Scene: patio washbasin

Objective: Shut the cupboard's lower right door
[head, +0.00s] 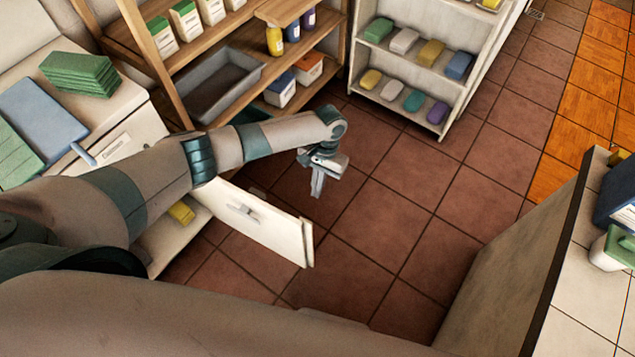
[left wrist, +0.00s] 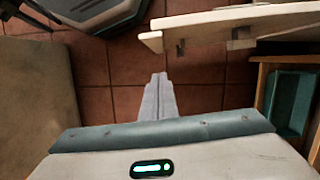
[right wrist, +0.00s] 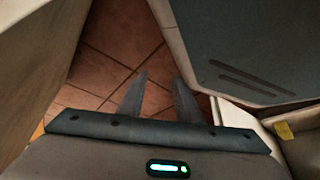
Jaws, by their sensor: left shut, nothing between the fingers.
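The cupboard (head: 148,128) is white and stands at the left in the head view. Its lower door (head: 262,222) stands wide open, with a small metal handle (head: 243,211) on the face I see. The door also shows nearly edge-on at the upper right of the left wrist view (left wrist: 205,24). My left gripper (head: 317,190) is shut and empty, out past the door's free edge and apart from it; its fingers are together in the left wrist view (left wrist: 159,80). My right gripper (right wrist: 160,82) has its fingers apart with nothing between them.
A wooden shelf unit (head: 205,62) with bottles and a grey tub (head: 212,85) stands behind the cupboard. A white rack (head: 405,80) holds several soaps. A counter (head: 580,270) stands at the right. The tiled floor between is clear.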

